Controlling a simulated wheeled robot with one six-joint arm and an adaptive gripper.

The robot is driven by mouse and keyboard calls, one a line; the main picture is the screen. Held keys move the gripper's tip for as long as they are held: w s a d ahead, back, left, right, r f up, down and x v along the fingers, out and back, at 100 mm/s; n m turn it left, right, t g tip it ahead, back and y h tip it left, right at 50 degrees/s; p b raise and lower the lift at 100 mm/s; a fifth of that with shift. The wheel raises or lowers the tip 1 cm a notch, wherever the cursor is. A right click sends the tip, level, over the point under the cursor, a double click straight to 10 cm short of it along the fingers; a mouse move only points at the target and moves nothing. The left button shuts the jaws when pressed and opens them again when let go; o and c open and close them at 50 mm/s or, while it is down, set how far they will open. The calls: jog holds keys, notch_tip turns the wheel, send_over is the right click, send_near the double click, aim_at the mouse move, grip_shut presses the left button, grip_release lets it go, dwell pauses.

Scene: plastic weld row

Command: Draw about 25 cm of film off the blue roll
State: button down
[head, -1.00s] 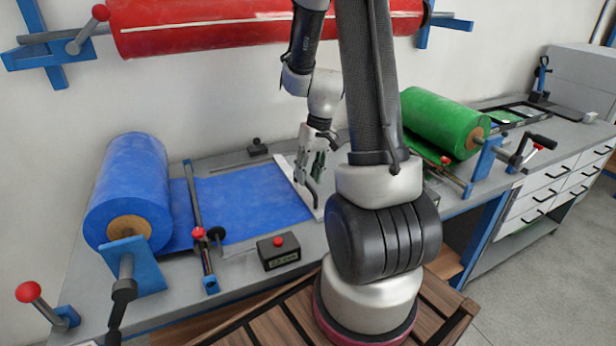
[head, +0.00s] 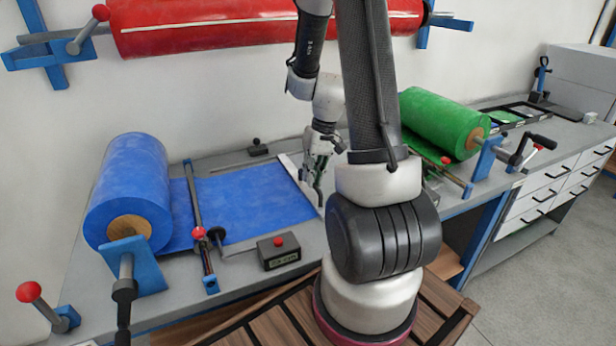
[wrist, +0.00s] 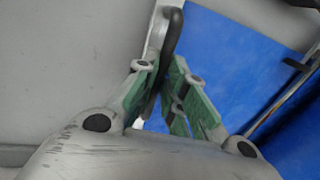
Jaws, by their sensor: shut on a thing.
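The blue roll (head: 130,190) sits in its stand at the left of the bench. A flat sheet of blue film (head: 250,205) runs from it to the right, under a thin cross bar (head: 196,215). A pale clamp strip (head: 296,176) lies along the film's right-hand edge. My gripper (head: 317,170) is at this strip, just above the bench. In the wrist view, the green-padded fingers (wrist: 165,90) are closed around a black handle (wrist: 173,32) on the strip. The film (wrist: 235,55) also shows there beside the strip. Part of the handle is hidden by the fingers.
A small dark box with a red button (head: 278,252) and a display stands in front of the film; its digits are too small to read surely. A green roll (head: 440,122) and its stand are to the right. A red roll (head: 250,22) hangs above on the wall.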

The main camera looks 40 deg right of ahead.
jog(key=shift+s+d, duration=0.15)
jog(key=shift+d, duration=0.65)
jog(key=c, duration=1.5)
grip_release()
jog(key=r, duration=0.4)
jog(key=d+r, duration=0.1)
jog(key=r, duration=0.3)
jog(key=d+r, duration=0.1)
jog(key=r, duration=0.2)
jog(key=shift+s+d+r, duration=0.1)
jog(key=shift+s+r, duration=0.15)
jog(key=shift+r, duration=0.15)
